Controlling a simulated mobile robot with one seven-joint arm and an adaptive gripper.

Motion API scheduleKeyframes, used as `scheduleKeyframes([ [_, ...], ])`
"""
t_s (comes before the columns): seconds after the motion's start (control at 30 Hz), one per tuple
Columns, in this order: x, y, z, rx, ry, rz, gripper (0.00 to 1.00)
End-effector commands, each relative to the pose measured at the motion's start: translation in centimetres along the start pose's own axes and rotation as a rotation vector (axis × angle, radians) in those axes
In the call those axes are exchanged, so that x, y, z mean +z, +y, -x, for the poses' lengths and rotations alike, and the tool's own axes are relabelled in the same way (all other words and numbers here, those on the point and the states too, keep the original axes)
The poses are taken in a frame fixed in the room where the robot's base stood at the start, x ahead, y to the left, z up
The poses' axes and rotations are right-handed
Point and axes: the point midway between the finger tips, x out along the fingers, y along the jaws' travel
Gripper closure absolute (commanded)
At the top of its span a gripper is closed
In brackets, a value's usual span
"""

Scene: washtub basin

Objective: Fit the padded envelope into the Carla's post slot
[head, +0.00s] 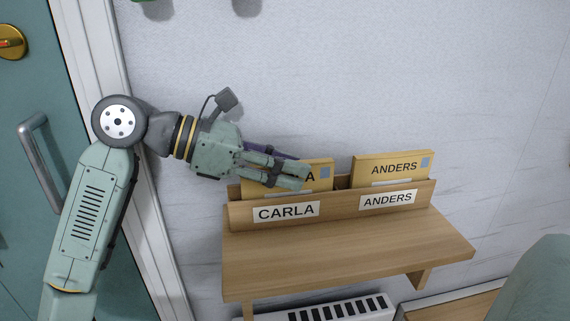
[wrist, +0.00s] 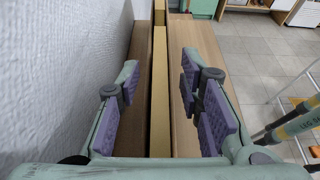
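A yellow padded envelope (head: 322,167) stands upright in the slot behind the CARLA label (head: 286,212) on the wooden rack. Its printed name is mostly covered by my fingers, with only a final A showing. My gripper (head: 285,172) is at the envelope's upper part, with fingers on its front side and a purple pad behind. In the wrist view the envelope's narrow edge (wrist: 159,95) runs between the open fingers (wrist: 158,95), with gaps visible on both sides. How deep its lower edge sits is hidden by the rack front.
A second yellow envelope (head: 392,168), marked ANDERS, stands in the ANDERS slot (head: 388,199) to the right. The wooden shelf (head: 345,250) in front is bare. The wall (head: 330,80) is close behind; a teal door (head: 30,200) is left and a radiator (head: 330,309) below.

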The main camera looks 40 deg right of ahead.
Motion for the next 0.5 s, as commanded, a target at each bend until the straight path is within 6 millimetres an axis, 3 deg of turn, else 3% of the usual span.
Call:
scheduleKeyframes([
  [0.13,0.3,0.1,1.0,0.003,0.0,0.001,0.66],
  [0.5,0.3,0.0,6.9,0.001,0.0,0.0,0.66],
])
